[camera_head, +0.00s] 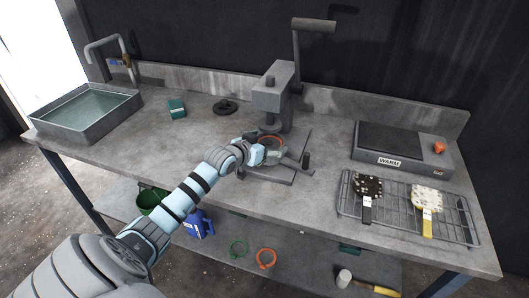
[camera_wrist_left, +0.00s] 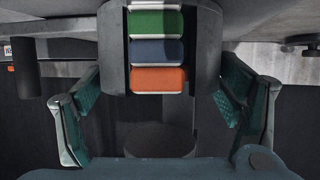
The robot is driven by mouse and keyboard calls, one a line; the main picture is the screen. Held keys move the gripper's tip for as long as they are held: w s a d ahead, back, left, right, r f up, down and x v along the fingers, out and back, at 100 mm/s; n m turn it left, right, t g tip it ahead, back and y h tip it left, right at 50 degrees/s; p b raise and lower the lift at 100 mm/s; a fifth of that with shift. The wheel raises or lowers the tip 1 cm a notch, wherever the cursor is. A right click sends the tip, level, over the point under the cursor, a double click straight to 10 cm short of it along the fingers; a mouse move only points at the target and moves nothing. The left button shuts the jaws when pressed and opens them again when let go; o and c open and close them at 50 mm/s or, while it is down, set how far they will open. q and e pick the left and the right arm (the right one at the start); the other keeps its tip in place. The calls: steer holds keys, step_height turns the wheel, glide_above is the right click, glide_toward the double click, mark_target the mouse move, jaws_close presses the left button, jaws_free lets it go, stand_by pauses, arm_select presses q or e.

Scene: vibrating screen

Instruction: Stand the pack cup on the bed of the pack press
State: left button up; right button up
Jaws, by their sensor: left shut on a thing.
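The pack cup (camera_wrist_left: 208,50) is a grey cylinder with a slot showing green, blue and orange layers. My left gripper is shut on the cup, with a green-padded finger on each side in the wrist view (camera_wrist_left: 160,95). The grey pack press (camera_head: 272,98) stands behind, its head above and its lever raised. The cup is over the press bed (camera_head: 268,175); whether its base touches the bed is hidden. My right gripper is out of view.
A warmer (camera_head: 402,145) and a wire rack (camera_head: 450,228) with two scrapers stand at right. A sink (camera_head: 90,125) is at left. A teal box (camera_head: 177,108) and a dark disc (camera_head: 225,107) lie behind my arm. The bench's front left is clear.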

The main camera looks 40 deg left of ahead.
arm_select(q)
steer(key=shift+w, duration=0.15)
steer(key=o, duration=1.3)
steer(key=shift+r, duration=0.1)
steer(key=shift+s, duration=0.25)
steer(key=shift+v, duration=5.8)
